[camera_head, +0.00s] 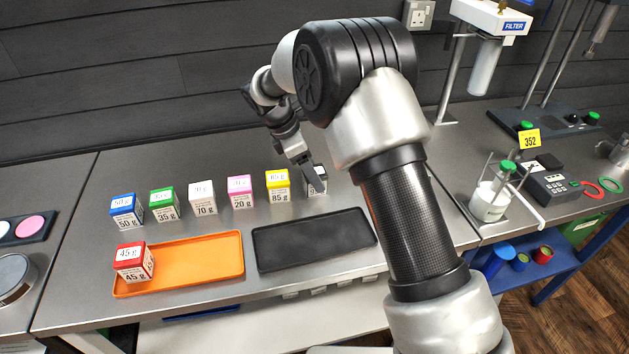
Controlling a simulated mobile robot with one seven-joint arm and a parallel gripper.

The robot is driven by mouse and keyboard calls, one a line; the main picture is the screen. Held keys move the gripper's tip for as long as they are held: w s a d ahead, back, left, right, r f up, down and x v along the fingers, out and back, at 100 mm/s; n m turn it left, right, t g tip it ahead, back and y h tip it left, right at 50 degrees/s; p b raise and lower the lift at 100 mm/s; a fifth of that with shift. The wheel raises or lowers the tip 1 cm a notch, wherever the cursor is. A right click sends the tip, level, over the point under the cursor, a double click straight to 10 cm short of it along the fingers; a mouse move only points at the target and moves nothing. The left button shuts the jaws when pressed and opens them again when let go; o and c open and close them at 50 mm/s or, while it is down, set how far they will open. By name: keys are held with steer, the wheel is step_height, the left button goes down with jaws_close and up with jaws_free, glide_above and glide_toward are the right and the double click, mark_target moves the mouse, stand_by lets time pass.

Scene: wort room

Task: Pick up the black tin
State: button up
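The black tin (318,187) stands upright at the right end of a row of tins on the grey bench. Its white label shows, with a figure that I can only partly read. My gripper (309,175) points down at this tin, and its fingers overlap the tin's top and left side in the picture. I cannot tell whether the fingers touch the tin or how far apart they are. My arm comes in from the lower right.
The yellow tin (278,185) stands just left of the black one; pink (241,191), white, green and blue tins continue the row. A red tin (133,262) sits on the orange tray (200,265). The black tray (314,240) in front is empty.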

steer(key=shift+x, duration=1.05)
steer(key=shift+r, duration=0.1)
steer(key=c, duration=1.2)
